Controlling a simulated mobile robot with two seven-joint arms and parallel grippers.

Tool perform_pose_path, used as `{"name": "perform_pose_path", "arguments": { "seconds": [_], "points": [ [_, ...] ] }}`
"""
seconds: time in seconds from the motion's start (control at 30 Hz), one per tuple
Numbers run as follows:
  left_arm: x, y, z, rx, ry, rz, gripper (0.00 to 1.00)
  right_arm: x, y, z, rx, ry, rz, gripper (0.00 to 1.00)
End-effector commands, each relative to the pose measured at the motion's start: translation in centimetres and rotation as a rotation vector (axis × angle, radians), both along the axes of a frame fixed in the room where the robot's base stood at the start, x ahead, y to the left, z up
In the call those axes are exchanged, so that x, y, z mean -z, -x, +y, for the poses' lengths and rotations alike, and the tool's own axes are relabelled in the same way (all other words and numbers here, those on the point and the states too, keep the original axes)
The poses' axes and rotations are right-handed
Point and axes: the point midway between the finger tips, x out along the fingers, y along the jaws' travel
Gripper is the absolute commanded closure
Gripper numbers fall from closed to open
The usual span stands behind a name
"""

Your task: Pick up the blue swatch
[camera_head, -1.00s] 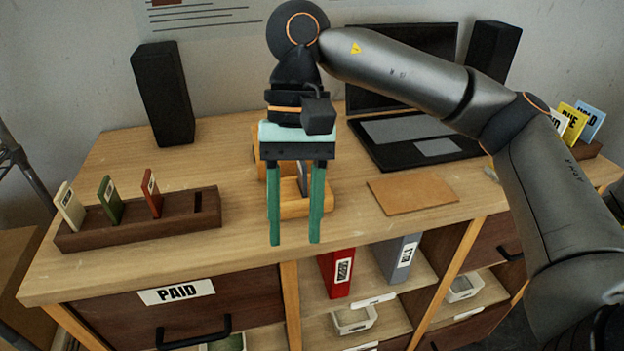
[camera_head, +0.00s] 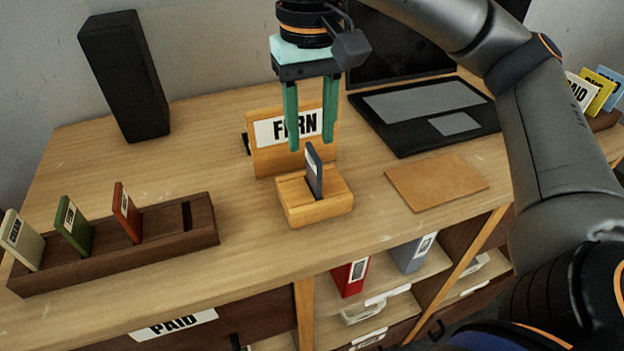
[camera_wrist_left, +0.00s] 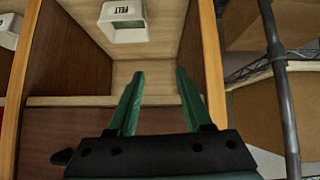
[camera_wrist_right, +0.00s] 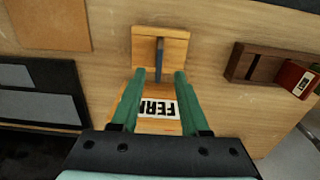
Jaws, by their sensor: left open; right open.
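The blue swatch (camera_head: 315,171) is a thin dark slate-blue card standing upright in the slot of a small wooden block (camera_head: 330,205), in front of a board labelled FERN (camera_head: 265,160). My right gripper (camera_head: 296,147) is open and empty, pointing down just above and behind the swatch. In the right wrist view the swatch (camera_wrist_right: 160,62) shows edge-on just past and between the open fingertips (camera_wrist_right: 160,72), not touching them as far as I can see. My left gripper (camera_wrist_left: 157,72) is open and empty, facing a shelf compartment; it is outside the head view.
A dark wooden rack (camera_head: 165,235) holds cream, green and red swatches at left, with one empty slot. A laptop (camera_head: 425,110), a brown mat (camera_head: 437,182) and a black speaker (camera_head: 125,75) stand around the desk. A FELT-labelled bin (camera_wrist_left: 124,20) sits in the shelf.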

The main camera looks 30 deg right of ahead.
Motion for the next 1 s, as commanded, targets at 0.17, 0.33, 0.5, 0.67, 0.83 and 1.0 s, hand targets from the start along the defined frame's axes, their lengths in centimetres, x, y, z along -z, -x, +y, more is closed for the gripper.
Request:
{"name": "perform_pose_path", "arguments": {
  "seconds": [0.17,0.33,0.5,0.67,0.83,1.0],
  "points": [
    [0.7,0.0,0.0,0.000,0.000,0.000,0.50,1.8,0.0,0.0,0.000,-0.001,0.000,0.55],
    [1.1,-0.1,0.0,0.001,0.000,0.001,0.50,3.2,0.2,0.0,0.000,0.000,0.001,0.55],
    [0.9,-0.3,-0.2,0.004,0.002,0.001,0.50,5.6,0.7,-0.2,0.002,0.001,0.002,0.55],
    [0.7,-0.4,-0.2,0.004,0.002,-0.003,0.50,7.0,0.6,-0.2,0.002,0.000,0.001,0.55],
    [0.7,-0.5,-0.3,0.005,0.003,-0.006,0.50,7.1,0.6,-0.1,0.002,-0.002,0.000,0.55],
    [0.7,-0.5,-0.3,0.005,0.004,-0.008,0.50,7.1,0.6,-0.1,0.002,-0.002,0.000,0.67]
  ]
}}
